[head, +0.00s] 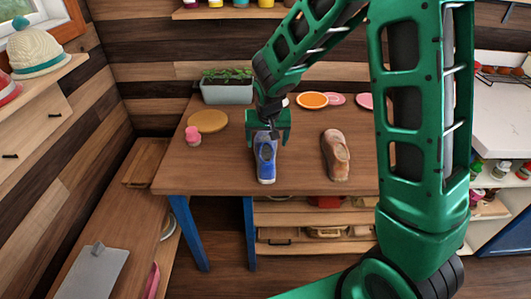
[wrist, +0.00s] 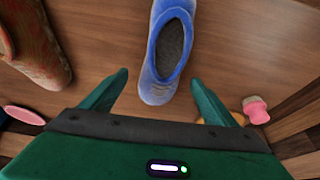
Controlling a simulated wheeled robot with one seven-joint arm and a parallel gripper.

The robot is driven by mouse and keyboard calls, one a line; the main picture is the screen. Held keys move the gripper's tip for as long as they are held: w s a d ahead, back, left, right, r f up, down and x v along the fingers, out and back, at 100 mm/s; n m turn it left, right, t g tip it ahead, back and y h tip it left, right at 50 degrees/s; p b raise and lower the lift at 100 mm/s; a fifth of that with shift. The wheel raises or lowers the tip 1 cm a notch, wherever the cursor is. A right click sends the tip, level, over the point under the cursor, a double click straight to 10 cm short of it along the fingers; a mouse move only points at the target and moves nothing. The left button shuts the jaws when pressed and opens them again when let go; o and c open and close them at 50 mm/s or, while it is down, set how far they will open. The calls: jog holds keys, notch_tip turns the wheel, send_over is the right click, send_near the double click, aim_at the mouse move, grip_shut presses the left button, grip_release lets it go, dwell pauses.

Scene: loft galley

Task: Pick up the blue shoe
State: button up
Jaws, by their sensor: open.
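The blue shoe (head: 265,160) lies on the wooden table, its toe pointing to the table's front edge in the head view. My gripper (head: 268,127) is over the shoe's far end. In the wrist view the blue shoe (wrist: 166,60) shows its dark opening and one rounded end. The open fingers of my gripper (wrist: 160,95) stand on either side of that end, with a gap to each side. Nothing is held. The height of the fingertips above the table is hard to tell.
A brown shoe (head: 336,155) lies right of the blue one on the table (head: 215,178). A planter (head: 228,92) and colored plates (head: 312,100) stand behind. The table front is clear.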

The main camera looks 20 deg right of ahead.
jog(key=shift+x, duration=2.9)
jog(key=shift+a, duration=0.15)
jog(key=c, duration=1.3)
